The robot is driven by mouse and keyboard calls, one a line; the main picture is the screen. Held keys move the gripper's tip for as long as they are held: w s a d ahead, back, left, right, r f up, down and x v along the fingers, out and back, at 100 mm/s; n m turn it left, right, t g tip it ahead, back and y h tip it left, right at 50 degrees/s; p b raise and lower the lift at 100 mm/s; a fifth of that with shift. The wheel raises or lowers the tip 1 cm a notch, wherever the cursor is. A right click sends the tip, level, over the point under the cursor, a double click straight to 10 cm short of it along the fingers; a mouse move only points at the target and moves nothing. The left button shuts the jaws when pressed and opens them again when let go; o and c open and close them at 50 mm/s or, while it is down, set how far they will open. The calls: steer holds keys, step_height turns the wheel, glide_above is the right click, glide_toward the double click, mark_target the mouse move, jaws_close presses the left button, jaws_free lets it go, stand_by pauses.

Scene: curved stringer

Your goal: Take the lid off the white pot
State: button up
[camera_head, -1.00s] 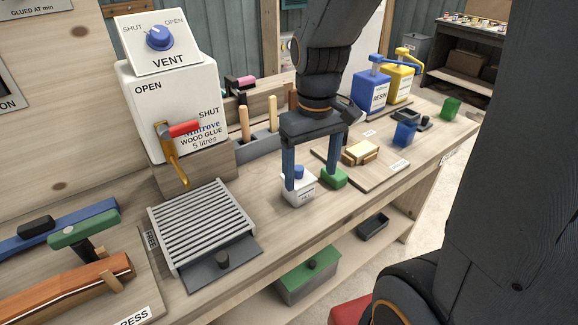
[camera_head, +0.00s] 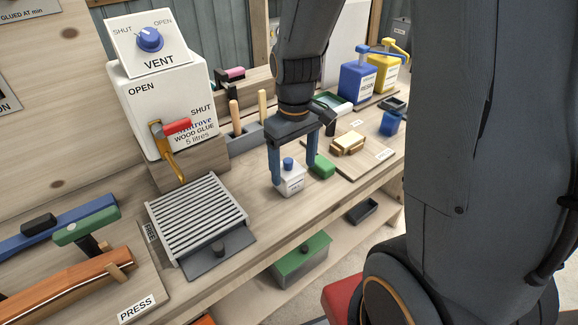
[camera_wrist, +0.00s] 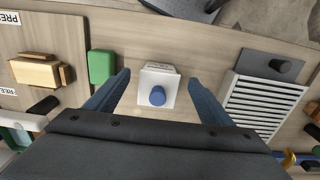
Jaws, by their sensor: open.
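The white pot (camera_head: 290,183) stands upright on the bench, a small square white block with a label on its front. Its lid has a blue knob (camera_head: 288,163) on top. In the wrist view the pot (camera_wrist: 150,94) and its blue knob (camera_wrist: 157,96) lie between my two fingers. My gripper (camera_head: 292,176) is open, pointing down, with a blue finger on each side of the pot. In the wrist view a gap shows between each finger and the pot. The gripper holds nothing.
A green block (camera_head: 321,166) stands close by the right finger. A slatted grey rack (camera_head: 196,218) lies to the left. A wooden board (camera_head: 372,158) with a yellowish block (camera_head: 348,143) is to the right. A tool holder (camera_head: 243,141) with wooden handles stands behind.

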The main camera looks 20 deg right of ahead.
steer(key=c, duration=1.1)
